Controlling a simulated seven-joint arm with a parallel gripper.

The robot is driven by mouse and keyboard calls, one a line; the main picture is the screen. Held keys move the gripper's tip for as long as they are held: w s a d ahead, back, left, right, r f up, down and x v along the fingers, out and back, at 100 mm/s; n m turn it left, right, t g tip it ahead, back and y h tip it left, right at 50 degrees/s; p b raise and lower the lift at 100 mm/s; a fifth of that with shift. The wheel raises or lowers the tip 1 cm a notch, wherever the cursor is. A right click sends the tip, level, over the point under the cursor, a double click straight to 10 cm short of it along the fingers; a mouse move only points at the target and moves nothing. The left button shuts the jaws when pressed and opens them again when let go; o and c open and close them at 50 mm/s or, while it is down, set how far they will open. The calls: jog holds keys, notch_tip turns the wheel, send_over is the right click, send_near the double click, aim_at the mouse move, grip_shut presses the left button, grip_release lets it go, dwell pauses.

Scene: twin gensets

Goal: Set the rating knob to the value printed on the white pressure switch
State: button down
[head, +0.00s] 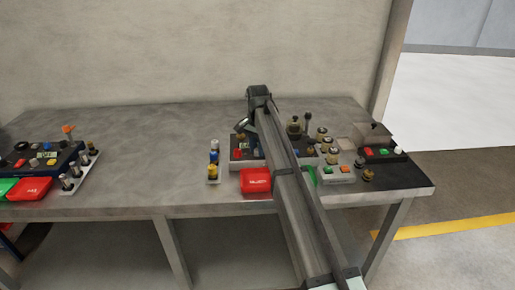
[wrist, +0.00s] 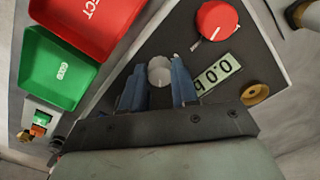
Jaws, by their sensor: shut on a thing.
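In the wrist view, my gripper (wrist: 159,80) has its two blue fingers on either side of a light grey round knob (wrist: 160,71) on a dark panel (wrist: 140,52), and is shut on it. Whether this is the rating knob cannot be read from a label. A pale green display (wrist: 214,75) beside it shows digits, turned in the picture and partly covered by the gripper. In the head view my arm hides most of this panel. I cannot make out which thing is the white pressure switch, and no printed value is readable.
In the wrist view, a red knob (wrist: 217,20) and a brass knob (wrist: 255,95) sit near the display. A red tray (wrist: 90,22) and a green tray (wrist: 62,68) lie to the left.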

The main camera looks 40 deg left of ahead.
jog(key=shift+m, duration=0.6)
jog(key=c, duration=0.9)
grip_release()
jog(key=shift+o, duration=0.2)
jog(key=shift+r, duration=0.15)
notch_tip(320, 180, up, 14)
jog(key=shift+f, duration=0.2)
